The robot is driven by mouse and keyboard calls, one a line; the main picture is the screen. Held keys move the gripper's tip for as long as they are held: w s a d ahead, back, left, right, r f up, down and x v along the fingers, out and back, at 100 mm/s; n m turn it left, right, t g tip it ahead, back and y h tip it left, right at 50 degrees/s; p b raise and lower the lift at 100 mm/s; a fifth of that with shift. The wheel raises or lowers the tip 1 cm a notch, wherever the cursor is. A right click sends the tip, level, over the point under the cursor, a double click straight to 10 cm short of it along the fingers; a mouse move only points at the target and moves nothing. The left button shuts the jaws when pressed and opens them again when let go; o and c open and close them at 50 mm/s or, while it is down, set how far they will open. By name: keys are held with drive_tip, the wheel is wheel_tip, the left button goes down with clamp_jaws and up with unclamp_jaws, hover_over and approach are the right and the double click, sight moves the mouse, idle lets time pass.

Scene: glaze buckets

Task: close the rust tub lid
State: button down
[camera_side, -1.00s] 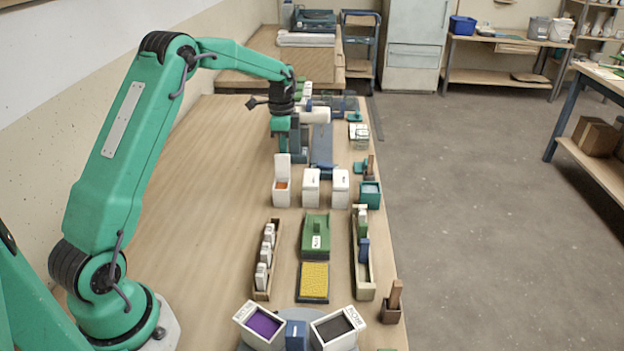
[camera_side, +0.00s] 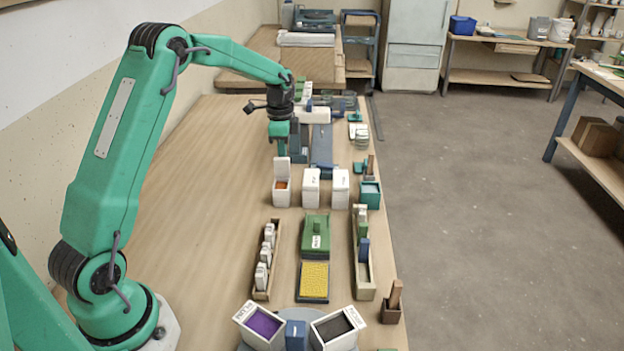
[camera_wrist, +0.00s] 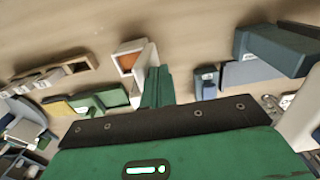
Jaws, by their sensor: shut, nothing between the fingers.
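The rust tub (camera_side: 282,194) is a small white box with orange content, at the left of a row of white tubs. Its white lid (camera_side: 282,166) stands upright at the tub's far edge, so the tub is open. In the wrist view the tub (camera_wrist: 126,60) shows its orange inside, with the lid (camera_wrist: 146,66) raised beside my gripper. My gripper (camera_side: 281,150) is shut and empty, just behind the upright lid on its far side. In the wrist view its green fingers (camera_wrist: 158,88) look close to the lid; I cannot tell whether they touch.
Two closed white tubs (camera_side: 311,189) (camera_side: 340,189) stand to the right of the rust tub. A teal box (camera_side: 370,195) is farther right. Blue-grey items (camera_side: 321,147) lie behind the row. The table to the left is clear.

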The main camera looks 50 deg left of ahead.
sight(281, 158)
drive_tip(key=shift+s+d, duration=0.4)
drive_tip(key=shift+d, duration=0.05)
drive_tip(key=shift+s+d, duration=0.25)
drive_tip(key=shift+s, duration=0.05)
drive_tip(key=shift+s+d, duration=0.5)
drive_tip(key=shift+d, duration=0.05)
idle(0.4)
drive_tip(key=shift+w+a+r, duration=0.1)
drive_tip(key=shift+r, duration=1)
drive_tip(key=shift+w+a+r, duration=0.15)
drive_tip(key=shift+r, duration=0.9)
drive_tip(key=shift+w+a+r, duration=0.1)
drive_tip(key=shift+r, duration=1.25)
